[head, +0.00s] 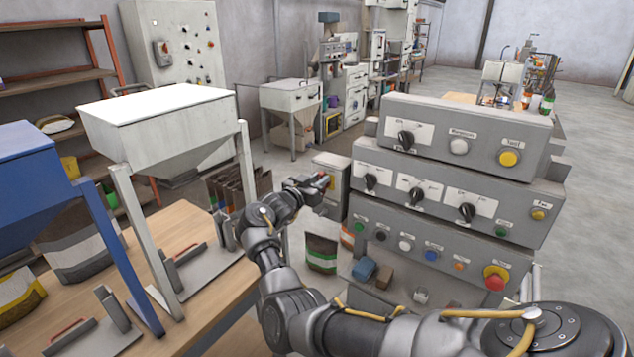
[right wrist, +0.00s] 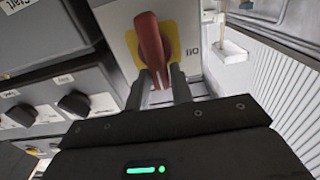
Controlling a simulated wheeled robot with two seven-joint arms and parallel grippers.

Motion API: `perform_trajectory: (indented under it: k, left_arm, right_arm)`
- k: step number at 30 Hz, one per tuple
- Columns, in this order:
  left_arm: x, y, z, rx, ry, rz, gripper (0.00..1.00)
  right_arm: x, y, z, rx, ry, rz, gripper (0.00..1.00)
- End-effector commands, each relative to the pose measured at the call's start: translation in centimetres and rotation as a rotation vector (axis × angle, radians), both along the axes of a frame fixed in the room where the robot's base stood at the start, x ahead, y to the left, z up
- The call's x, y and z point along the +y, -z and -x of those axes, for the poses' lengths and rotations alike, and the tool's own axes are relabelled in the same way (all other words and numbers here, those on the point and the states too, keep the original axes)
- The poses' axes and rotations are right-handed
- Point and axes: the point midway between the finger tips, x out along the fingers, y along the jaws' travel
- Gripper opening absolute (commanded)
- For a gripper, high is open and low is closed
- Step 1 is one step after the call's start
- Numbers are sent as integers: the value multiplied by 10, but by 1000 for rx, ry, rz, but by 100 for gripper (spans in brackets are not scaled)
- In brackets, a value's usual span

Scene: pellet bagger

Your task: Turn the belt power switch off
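The belt power switch is a red rotary handle (right wrist: 151,42) on a yellow plate (right wrist: 172,34), mounted on a light grey box. In the head view, the grey box (head: 333,176) stands left of the control panels. My right gripper (head: 322,182) is at the switch; in the right wrist view its two dark fingers (right wrist: 159,84) stand on either side of the handle's lower end, with almost no gap visible. The handle lies nearly upright in that view. Small dark lettering beside the plate is too small to read surely. My left gripper is out of view.
Stepped control panels (head: 450,190) with black knobs, coloured buttons and a red stop button (head: 495,277) stand close right of my right arm. A wooden bench (head: 200,235) with a white hopper (head: 160,115) and a blue hopper (head: 35,180) is on the left. Bags stand behind.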

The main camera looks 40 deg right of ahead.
Motion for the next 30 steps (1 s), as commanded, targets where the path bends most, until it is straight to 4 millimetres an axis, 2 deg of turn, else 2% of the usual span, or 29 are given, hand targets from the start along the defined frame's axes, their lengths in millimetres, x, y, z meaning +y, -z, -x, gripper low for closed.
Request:
perform_trajectory:
  k: [2,6,17,30]
  left_arm:
    - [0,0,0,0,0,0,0]
    - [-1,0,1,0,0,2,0]
    - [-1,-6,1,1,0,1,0]
    - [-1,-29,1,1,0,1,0]
  right_arm:
    - [0,4,1,6,1,-6,0]
    - [5,5,0,9,-2,-9,0]
    - [2,7,-1,89,0,10,0]
    - [3,10,-7,446,2,115,0]
